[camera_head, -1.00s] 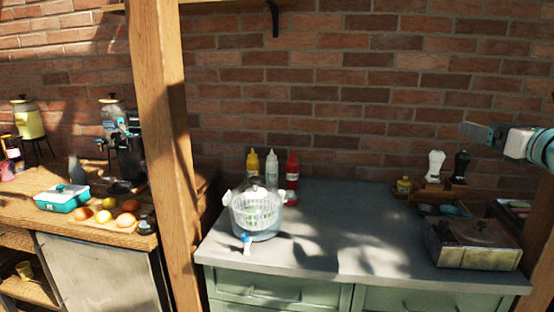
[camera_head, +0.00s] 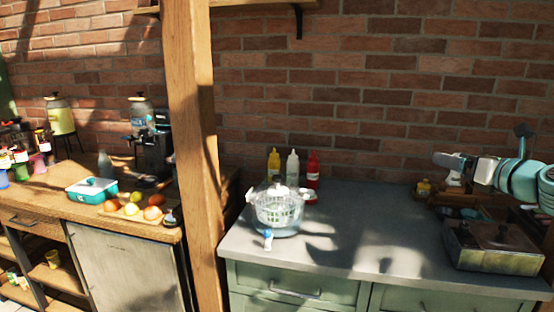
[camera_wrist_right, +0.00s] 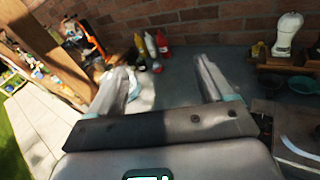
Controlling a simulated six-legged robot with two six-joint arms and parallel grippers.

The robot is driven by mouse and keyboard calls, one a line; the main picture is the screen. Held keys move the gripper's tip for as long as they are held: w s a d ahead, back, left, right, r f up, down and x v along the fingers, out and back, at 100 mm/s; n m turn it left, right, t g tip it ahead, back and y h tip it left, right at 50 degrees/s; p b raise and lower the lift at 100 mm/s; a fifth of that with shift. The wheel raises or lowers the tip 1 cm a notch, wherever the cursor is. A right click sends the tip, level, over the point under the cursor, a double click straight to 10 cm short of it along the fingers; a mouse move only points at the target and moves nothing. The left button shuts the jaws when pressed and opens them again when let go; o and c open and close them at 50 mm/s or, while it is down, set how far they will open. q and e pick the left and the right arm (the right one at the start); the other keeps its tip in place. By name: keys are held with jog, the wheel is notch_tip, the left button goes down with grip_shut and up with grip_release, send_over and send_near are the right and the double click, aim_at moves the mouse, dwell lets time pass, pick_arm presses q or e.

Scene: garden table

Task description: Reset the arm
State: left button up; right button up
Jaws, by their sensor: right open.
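My right gripper (camera_head: 452,161) comes in from the right in the head view, raised in front of the brick wall and above the right part of the grey counter (camera_head: 350,225). In the right wrist view its two fingers (camera_wrist_right: 165,85) stand wide apart, with nothing between them but the counter behind. It touches nothing that I can see. My left gripper does not show in either view.
A salad spinner (camera_head: 279,209) and yellow, clear and red bottles (camera_head: 293,166) stand on the counter's left. A metal box-like cooker (camera_head: 493,246) sits at the right end, below my arm. A wooden post (camera_head: 192,130) stands left. The counter's middle is clear.

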jog(key=w+a+f+m+g+y, duration=0.2)
jog(key=w+a+f+m, duration=0.1)
jog(key=a+f, duration=0.65)
jog(key=w+a+f+m+g+y, duration=0.1)
jog(key=w+a+f+m+y, duration=0.2)
jog(key=a+f, duration=0.7)
jog(key=s+a+f+m+g, duration=0.1)
jog(key=s+a+f+m, duration=0.2)
jog(key=f, duration=0.4)
jog(key=s+a+f+m+g, duration=0.1)
jog(key=a+f+m, duration=0.2)
jog(key=f+m, duration=0.35)
jog(key=s+a+f+m, duration=0.2)
jog(key=s+a+f, duration=0.1)
jog(key=f, duration=0.6)
jog(key=s+a+f+m+g+h, duration=0.1)
jog(key=s+a+f+m+g, duration=0.2)
jog(key=s+f+m, duration=0.35)
jog(key=s+a+f+m+g+h, duration=0.2)
jog(key=s+f+m, duration=0.2)
jog(key=s+f, duration=0.55)
jog(key=s+f+m+g+h, duration=0.1)
jog(key=s+m+g, duration=0.2)
jog(key=s, duration=0.7)
jog(key=s+d+f+m+g+h, duration=0.1)
jog(key=s+f+m+g, duration=0.1)
jog(key=s+m, duration=0.6)
jog(key=shift+s+g, duration=0.5)
jog(key=shift+s, duration=0.7)
